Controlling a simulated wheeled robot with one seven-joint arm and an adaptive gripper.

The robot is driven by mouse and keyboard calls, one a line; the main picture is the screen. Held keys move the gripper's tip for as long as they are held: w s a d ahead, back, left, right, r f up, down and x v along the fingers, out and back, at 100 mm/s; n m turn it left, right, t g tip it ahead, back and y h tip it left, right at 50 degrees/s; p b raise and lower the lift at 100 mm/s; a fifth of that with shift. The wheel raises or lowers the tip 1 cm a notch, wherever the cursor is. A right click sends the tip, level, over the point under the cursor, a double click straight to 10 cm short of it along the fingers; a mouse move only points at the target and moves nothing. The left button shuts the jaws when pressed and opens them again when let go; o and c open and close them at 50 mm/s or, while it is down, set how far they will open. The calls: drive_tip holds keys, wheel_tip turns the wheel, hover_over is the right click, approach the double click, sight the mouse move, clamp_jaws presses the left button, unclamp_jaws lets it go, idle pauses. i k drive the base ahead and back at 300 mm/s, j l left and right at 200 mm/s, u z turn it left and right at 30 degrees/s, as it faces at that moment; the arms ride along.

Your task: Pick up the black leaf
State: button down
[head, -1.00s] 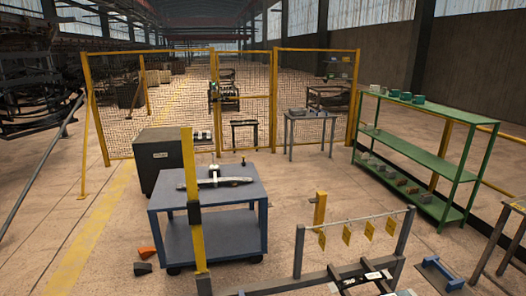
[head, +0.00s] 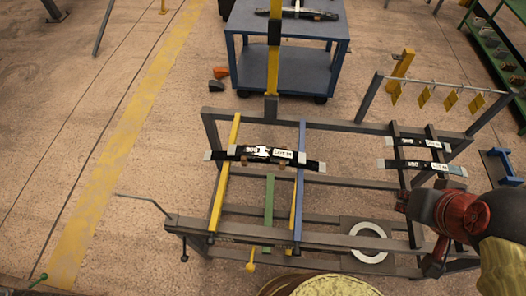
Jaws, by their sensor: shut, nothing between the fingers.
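Several black leaf strips are in the head view, and I cannot tell which one is meant. One black leaf (head: 225,155) with white labels and grey ends lies across the yellow and blue bars of the rack. Two more labelled strips lie on the right part of the rack, a farther strip (head: 395,142) and a nearer strip (head: 398,163). A dark strip (head: 325,15) also lies on the blue cart. My gripper (head: 432,268) seems to be the dark end below my red wrist at the lower right. It is shut and empty, apart from the strips.
The grey rack frame (head: 345,126) fills the middle, with a yellow post (head: 273,70) behind it. Yellow tags (head: 423,100) hang from a rail at the right. A white ring (head: 369,232) lies on a plate. The blue cart (head: 335,62) stands behind. Open floor lies left.

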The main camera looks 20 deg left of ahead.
sight(298, 157)
drive_tip(key=j+u, duration=0.65)
drive_tip(key=u, duration=0.15)
